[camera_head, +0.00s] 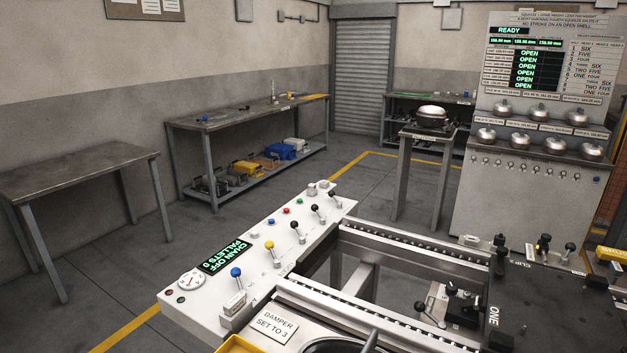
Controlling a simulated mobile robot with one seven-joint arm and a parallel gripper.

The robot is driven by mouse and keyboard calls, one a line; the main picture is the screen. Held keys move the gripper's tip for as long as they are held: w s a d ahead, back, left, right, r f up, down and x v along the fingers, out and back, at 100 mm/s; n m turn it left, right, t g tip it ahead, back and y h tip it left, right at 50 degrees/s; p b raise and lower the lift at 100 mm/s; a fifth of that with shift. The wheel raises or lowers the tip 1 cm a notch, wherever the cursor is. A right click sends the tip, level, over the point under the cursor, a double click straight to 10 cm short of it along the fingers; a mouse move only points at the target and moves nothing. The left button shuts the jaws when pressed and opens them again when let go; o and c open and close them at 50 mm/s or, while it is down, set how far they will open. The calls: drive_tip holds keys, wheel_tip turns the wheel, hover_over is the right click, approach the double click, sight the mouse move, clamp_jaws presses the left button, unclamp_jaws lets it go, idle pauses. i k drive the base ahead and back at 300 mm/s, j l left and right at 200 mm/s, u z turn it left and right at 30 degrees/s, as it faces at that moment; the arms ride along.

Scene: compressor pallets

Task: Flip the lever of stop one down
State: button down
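The label ONE (494,315) is on the dark plate at the lower right. Beside it, a black stop block (465,305) sits by the conveyor frame. A thin metal lever (432,318) with a dark knob (420,306) sticks out from the block's left side, leaning to the left. Another small dark knob (451,288) shows at the top of the block. From this view I cannot tell for sure whether the lever counts as up or down. My gripper is not in view.
A white control panel (215,300) with several coloured-knob levers runs along the conveyor rails (415,253); its display reads CHAIN OFF, PALLETS 0. More levers (543,244) stand at the right. Behind are a tall display stand (490,190), workbenches (80,178) and open floor.

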sight(331, 193)
drive_tip(key=u, duration=0.45)
drive_tip(key=i+j+u, duration=0.1)
drive_tip(key=j, duration=0.35)
drive_tip(key=i+j+u, duration=0.15)
drive_tip(key=j, duration=0.25)
drive_tip(key=i+j+u, duration=0.1)
drive_tip(key=i+j, duration=0.15)
drive_tip(key=j, duration=0.15)
drive_tip(key=i+j+u, duration=0.15)
drive_tip(key=j, duration=0.2)
drive_tip(key=i+j, duration=0.2)
drive_tip(key=i, duration=0.2)
drive_tip(key=i+j+u, duration=0.1)
drive_tip(key=i, duration=0.25)
drive_tip(key=i+j, duration=0.25)
drive_tip(key=i, duration=0.15)
drive_tip(key=i+z, duration=0.25)
drive_tip(key=i, duration=0.35)
drive_tip(key=i+j+z, duration=0.1)
drive_tip(key=i+z, duration=0.15)
drive_tip(key=i, duration=0.35)
drive_tip(key=i+z, duration=0.4)
drive_tip(key=i, duration=0.15)
drive_tip(key=i+z, duration=0.8)
drive_tip(key=i, duration=0.2)
drive_tip(key=i+j+z, duration=0.15)
drive_tip(key=i+z, duration=0.25)
drive_tip(key=i, duration=0.15)
